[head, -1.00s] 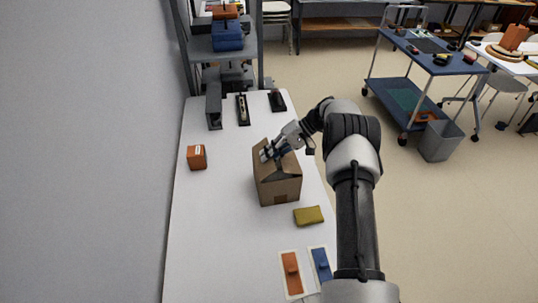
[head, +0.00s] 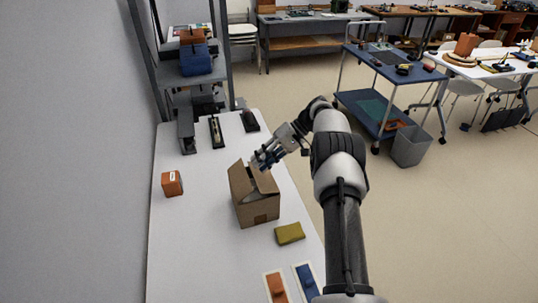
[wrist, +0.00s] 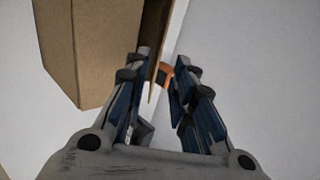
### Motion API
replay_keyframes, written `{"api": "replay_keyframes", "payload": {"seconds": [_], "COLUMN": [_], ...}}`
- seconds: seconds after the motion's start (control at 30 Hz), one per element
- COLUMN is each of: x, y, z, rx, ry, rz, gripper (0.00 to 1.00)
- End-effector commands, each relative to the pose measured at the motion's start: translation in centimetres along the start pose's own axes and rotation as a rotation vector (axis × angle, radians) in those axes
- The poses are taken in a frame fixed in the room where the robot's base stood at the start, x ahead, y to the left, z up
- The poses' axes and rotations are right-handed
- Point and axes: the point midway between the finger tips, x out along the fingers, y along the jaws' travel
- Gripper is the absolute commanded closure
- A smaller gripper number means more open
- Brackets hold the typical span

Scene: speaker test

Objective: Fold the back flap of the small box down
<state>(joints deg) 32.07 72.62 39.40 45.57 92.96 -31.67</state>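The small brown cardboard box (head: 256,211) stands on the white table in the head view. A flap (head: 238,181) stands up at its left side, and another flap (head: 264,182) slants at the top right. My gripper (head: 261,162) is at the box's back right top edge, and its fingers hide part of that edge. In the wrist view, the box (wrist: 98,50) fills the upper left. My gripper (wrist: 166,70) has its fingers apart there. A thin brown flap edge (wrist: 155,45) shows near the left finger; I cannot tell whether they touch.
On the white table (head: 190,240) are an orange block (head: 172,183) left of the box, a yellow-green packet (head: 289,233) in front, and orange and blue pieces (head: 306,280) on pale plates at the near edge. Dark fixtures (head: 217,132) stand at the back. The table's left side is mostly clear.

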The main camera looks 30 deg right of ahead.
Motion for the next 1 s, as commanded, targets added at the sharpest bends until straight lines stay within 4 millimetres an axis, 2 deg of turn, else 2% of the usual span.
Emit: {"api": "replay_keyframes", "payload": {"seconds": [0.03,0.1,0.4,0.63,0.77,0.87,1.0], "x": [-1.1,-2.0,-3.8,-3.8,-3.7,-3.2,-1.7], "y": [0.1,0.1,0.1,0.0,-0.3,-1.3,-2.8], "z": [-0.1,0.0,0.0,0.0,0.0,-0.2,0.1], "rx": [-0.002,0.0,0.0,0.0,0.008,0.045,0.148], "ry": [0.004,0.001,-0.001,-0.001,-0.005,-0.016,-0.038], "rz": [0.002,0.001,0.0,0.0,0.015,0.076,0.276], "gripper": [0.77,0.77,0.77,0.77,0.85,0.91,1.0]}}
